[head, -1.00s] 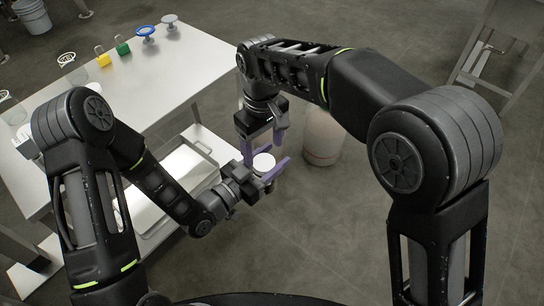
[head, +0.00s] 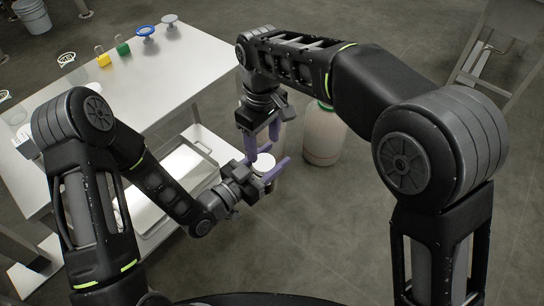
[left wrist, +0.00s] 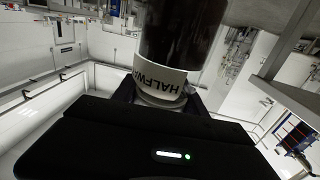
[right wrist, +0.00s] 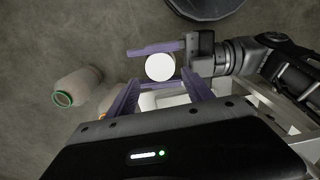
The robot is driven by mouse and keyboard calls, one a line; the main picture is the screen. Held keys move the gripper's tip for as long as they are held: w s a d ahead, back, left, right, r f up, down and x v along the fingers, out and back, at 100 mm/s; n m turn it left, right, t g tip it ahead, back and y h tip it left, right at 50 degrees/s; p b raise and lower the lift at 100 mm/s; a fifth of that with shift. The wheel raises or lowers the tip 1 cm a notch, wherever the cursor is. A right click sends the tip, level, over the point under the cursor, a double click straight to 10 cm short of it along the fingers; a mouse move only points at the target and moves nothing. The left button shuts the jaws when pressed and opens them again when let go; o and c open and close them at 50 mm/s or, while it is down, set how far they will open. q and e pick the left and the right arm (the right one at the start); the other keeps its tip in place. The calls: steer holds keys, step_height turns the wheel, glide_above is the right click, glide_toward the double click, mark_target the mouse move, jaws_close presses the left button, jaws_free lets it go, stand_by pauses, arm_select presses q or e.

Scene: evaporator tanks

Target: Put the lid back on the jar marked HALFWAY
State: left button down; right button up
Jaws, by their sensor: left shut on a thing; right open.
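My left gripper (head: 268,168) is shut on a jar, seen in the left wrist view (left wrist: 185,35) with dark contents and a white band (left wrist: 158,72) whose visible letters read "HALFW". The rest of the word is turned out of sight. A round white top (right wrist: 160,67), which looks like the lid, shows on the held jar in the right wrist view and between the fingers in the head view (head: 264,160). I cannot tell how firmly it sits. My right gripper (right wrist: 160,95) is open, close beside the jar, with nothing seen between its fingers.
A pale table (head: 185,70) at the left holds a blue stand (head: 147,32), a grey stand (head: 169,19), a green padlock-like block (head: 122,48) and a yellow one (head: 103,60). A shelf with a tray lies below. A large pale jug (head: 323,138) stands on the floor behind the grippers.

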mark_target(264, 162)
steer(key=shift+f, duration=3.1)
steer(key=shift+c, duration=0.3)
steer(key=c, duration=1.2)
steer(key=shift+m, duration=0.9)
steer(key=o, duration=1.5)
steer(key=shift+r, duration=2.3)
steer(key=shift+o, duration=0.7)
